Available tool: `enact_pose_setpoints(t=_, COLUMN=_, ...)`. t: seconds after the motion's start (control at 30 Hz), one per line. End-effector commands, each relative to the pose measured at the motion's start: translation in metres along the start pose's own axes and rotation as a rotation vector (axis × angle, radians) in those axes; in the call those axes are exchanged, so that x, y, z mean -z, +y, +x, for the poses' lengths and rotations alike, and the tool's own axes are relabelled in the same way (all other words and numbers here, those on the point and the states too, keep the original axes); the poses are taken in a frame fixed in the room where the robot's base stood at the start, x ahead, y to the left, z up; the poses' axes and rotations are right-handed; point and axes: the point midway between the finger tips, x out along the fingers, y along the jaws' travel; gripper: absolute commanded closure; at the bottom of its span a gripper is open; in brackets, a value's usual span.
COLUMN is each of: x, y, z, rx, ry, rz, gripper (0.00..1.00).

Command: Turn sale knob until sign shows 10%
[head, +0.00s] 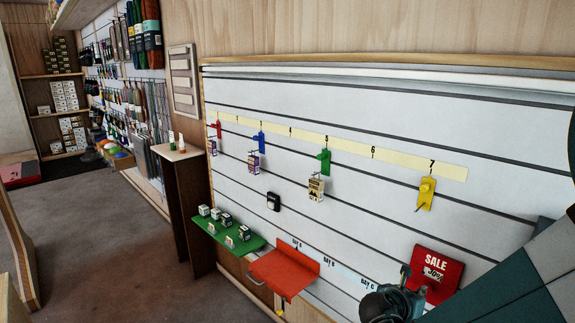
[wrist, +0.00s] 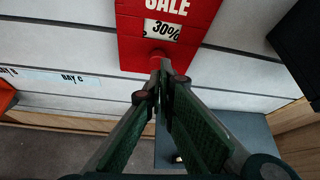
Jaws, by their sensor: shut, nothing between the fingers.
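The red SALE sign (head: 451,268) hangs on the slatted wall at the lower right of the head view. It also shows at the top of the wrist view (wrist: 200,30). Its window (wrist: 163,30) reads 30% in the wrist view; in the head view the number is too small to read surely. The red knob (wrist: 157,55) sits just below the window, partly hidden by my fingers. My gripper (wrist: 163,75) is shut and empty, its tips at or just in front of the knob; contact cannot be told. In the head view my gripper (head: 405,272) is at the sign's left edge.
A red shelf (head: 285,271) and a green shelf (head: 229,236) with small boxes are left of the sign. Hooks with coloured tags hang above, including a yellow one (head: 426,192). A dark box-like shape (wrist: 298,45) is right of the sign.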

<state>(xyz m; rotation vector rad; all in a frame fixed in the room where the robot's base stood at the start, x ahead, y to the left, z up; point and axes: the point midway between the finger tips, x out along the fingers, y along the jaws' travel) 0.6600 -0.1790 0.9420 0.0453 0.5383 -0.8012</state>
Motion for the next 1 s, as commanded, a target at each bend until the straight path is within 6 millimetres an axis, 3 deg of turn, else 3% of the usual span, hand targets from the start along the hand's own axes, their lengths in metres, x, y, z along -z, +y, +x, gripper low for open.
enact_pose_setpoints(t=0.5, x=0.006, y=0.031, z=-0.006, rx=0.158, ry=-0.001, rz=-0.284, gripper=1.0)
enact_pose_setpoints(t=1.0, x=0.008, y=0.033, z=-0.008, rx=0.179, ry=0.0, rz=-0.315, gripper=1.0)
